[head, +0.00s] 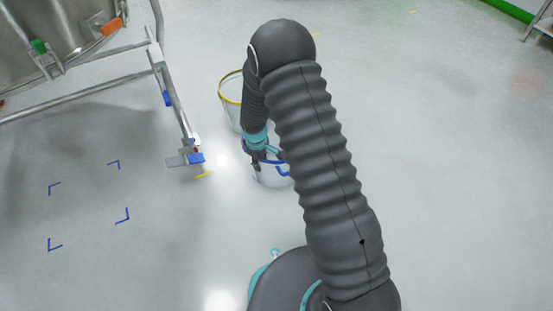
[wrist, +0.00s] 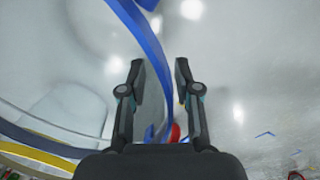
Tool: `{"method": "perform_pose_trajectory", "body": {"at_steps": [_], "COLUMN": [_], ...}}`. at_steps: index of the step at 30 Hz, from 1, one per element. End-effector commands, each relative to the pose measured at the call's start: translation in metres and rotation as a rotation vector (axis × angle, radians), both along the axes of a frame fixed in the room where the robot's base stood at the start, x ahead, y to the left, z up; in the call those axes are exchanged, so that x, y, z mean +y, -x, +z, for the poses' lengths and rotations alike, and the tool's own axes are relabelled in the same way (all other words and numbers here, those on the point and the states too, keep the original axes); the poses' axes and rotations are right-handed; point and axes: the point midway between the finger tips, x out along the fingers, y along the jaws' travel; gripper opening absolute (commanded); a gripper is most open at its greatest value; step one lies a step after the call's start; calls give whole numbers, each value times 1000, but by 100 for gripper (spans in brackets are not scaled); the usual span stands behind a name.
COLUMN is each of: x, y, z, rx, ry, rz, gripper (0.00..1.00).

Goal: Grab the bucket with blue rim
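The bucket with the blue rim (head: 272,178) stands on the floor in the middle of the head view, partly hidden by my arm. My gripper (head: 258,158) is at its near left rim. In the wrist view my gripper (wrist: 160,75) has its two fingers apart, one on each side of a curved blue band (wrist: 148,45). I cannot tell whether this band is rim or handle. It passes through the gap, and no clear contact with either finger shows. A small red part (wrist: 175,132) shows near the gripper's base.
A bucket with a yellow rim (head: 229,92) stands just behind, partly hidden by my arm. A metal frame (head: 168,90) with blue-marked feet stands to the left. Blue corner marks (head: 55,187) lie on the floor. Floor at the right is clear.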

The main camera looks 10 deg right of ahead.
Motion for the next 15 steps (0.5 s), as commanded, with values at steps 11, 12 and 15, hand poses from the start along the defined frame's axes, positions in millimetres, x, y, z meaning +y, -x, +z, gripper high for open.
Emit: {"method": "perform_pose_trajectory", "body": {"at_steps": [11,12,15], "x": [-1,-1,-1], "y": [-1,-1,-1], "z": [-16,-16,-16], "rx": [-1,-1,-1], "ry": [-1,-1,-1], "rz": [-1,-1,-1], "gripper": [27,17,0]}}
